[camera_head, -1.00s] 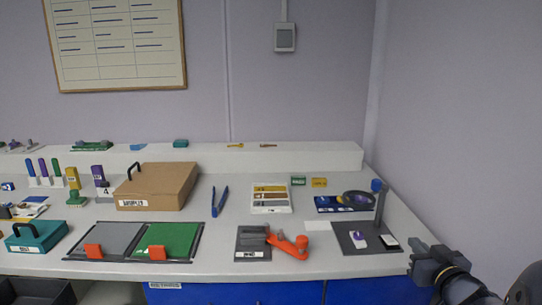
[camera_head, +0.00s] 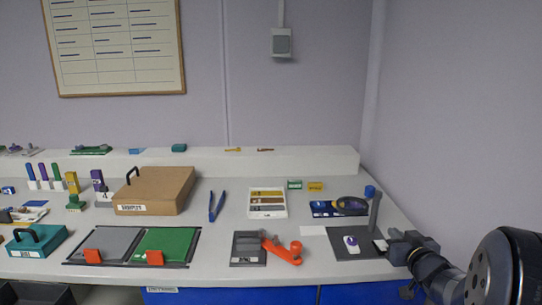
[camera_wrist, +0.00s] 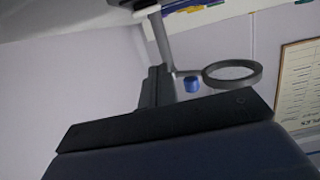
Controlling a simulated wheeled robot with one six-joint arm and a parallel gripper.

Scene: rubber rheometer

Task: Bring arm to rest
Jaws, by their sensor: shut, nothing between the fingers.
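My gripper (camera_head: 398,242) is at the right end of the bench, by the front right corner of a dark plate (camera_head: 345,246) with an upright post. It is shut with nothing in it. In the picture it overlaps the bench edge, and I cannot tell whether it touches anything. My dark arm reaches in from the lower right. In the wrist view the dark gripper (camera_wrist: 155,88) shows in front of the wall, with a ring and a blue knob (camera_wrist: 192,84) beyond it.
A small white block (camera_head: 380,245) lies on the plate close to my gripper. An orange lever tool (camera_head: 282,249), a tray of coloured strips (camera_head: 267,204) and blue tweezers (camera_head: 217,206) lie farther left. The wall bounds the right side.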

